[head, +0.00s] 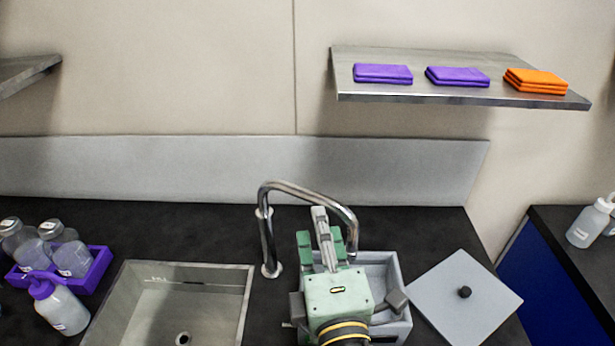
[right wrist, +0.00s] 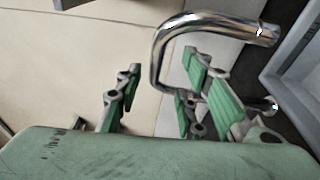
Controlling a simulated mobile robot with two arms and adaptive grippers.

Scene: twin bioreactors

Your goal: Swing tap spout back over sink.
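The chrome tap spout (head: 310,192) rises from its base right of the sink (head: 170,285) and arches right, its outlet over a grey bin (head: 390,270), not over the sink. My right gripper (head: 322,238) is under the arch, near the outlet end. In the right wrist view, my right gripper (right wrist: 158,88) is open, with a finger at left and two at right. The spout (right wrist: 172,38) bends past the fingertips, close to the right-hand fingers. I cannot tell whether they touch. My left gripper is out of view.
A purple rack (head: 95,275) with bottles and a wash bottle (head: 62,308) stand left of the sink. A grey lid (head: 440,285) with a black knob lies right of the bin. A shelf (head: 440,95) with folded cloths is above. The counter behind the sink is clear.

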